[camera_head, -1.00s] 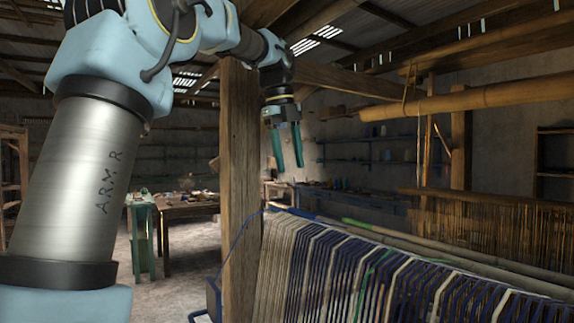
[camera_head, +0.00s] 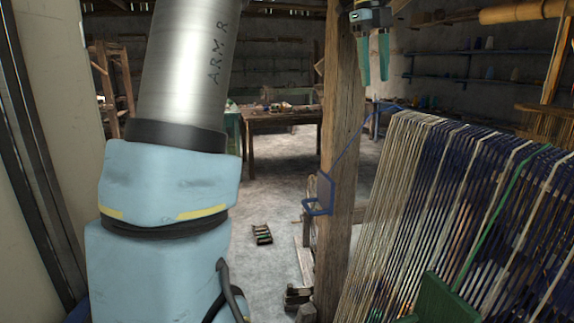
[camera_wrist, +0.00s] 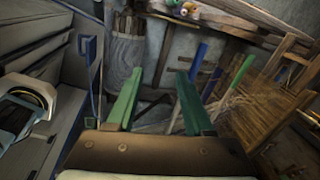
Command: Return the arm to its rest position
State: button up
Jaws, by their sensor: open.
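My gripper (camera_head: 374,60) shows at the top of the head view, behind and just right of the wooden loom post (camera_head: 341,130). Its two green fingers point down and stand apart, with nothing between them. In the wrist view my gripper (camera_wrist: 156,92) is also open and empty, its green fingers spread. My arm fills the left of the head view, and its upper links are cut off by the top edge.
The loom's striped warp threads (camera_head: 440,200) fill the right side. A blue bracket (camera_head: 320,193) sits on the post. A wooden table (camera_head: 282,118) stands at the back, and a small crate (camera_head: 262,234) lies on the floor. Open floor shows between them.

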jog(key=a+f+n+y, duration=0.1)
jog(key=a+f+n, duration=0.55)
jog(key=f, duration=0.25)
jog(key=a+f+n, duration=0.6)
jog(key=f+n, duration=0.2)
jog(key=s+a+f+n, duration=1.3)
jog(key=f+n, duration=0.2)
jog(key=shift+t+y, duration=0.4)
